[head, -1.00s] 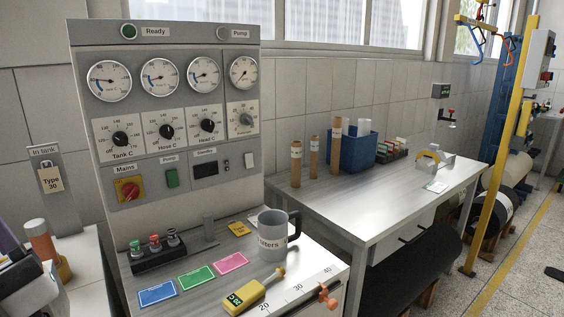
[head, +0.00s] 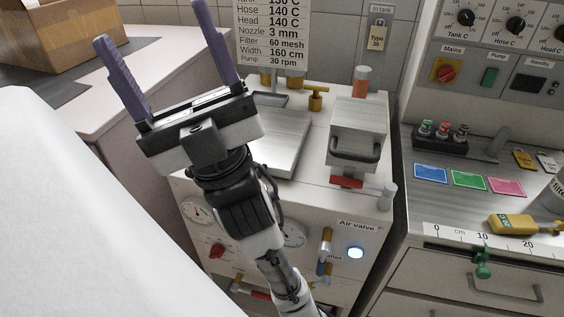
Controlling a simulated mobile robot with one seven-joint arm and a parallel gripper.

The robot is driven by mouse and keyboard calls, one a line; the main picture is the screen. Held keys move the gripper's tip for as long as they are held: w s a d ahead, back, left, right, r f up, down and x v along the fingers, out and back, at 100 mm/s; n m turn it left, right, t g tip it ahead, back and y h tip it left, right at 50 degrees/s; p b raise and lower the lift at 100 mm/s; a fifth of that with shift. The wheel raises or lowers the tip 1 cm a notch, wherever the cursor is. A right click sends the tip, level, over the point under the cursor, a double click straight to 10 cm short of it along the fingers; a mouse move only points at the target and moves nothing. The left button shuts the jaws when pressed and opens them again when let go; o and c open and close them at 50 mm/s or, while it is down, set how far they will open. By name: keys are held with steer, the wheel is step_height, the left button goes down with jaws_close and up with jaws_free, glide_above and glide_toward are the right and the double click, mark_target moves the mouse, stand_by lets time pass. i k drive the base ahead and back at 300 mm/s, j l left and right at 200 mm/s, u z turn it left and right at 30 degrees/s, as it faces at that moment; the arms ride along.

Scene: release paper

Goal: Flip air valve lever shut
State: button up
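The "Air valve" label (head: 357,225) is on the front of a white machine (head: 310,195). Below and left of it is an upright yellow handle (head: 326,241) with a blue part under it, which looks like the air valve lever; my arm passes close to its left. A lit round lamp (head: 355,253) is to its right. A red lever (head: 347,182) sits below a grey box with a dark handle. My gripper (head: 151,22) has two purple fingers spread wide apart, with nothing between them. It is raised at upper left, away from the valve.
A cardboard box (head: 60,30) stands on the left table. A bench with coloured cards (head: 468,180) and a yellow tool (head: 510,222) is at right. My arm hides some machine gauges.

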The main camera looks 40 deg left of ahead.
mark_target(324, 249)
steer(key=k+j+u, duration=0.35)
steer(key=k+j, duration=0.2)
steer(key=k, duration=0.15)
steer(key=k+j+z, duration=0.1)
steer(key=k+j, duration=0.1)
steer(key=k, duration=0.1)
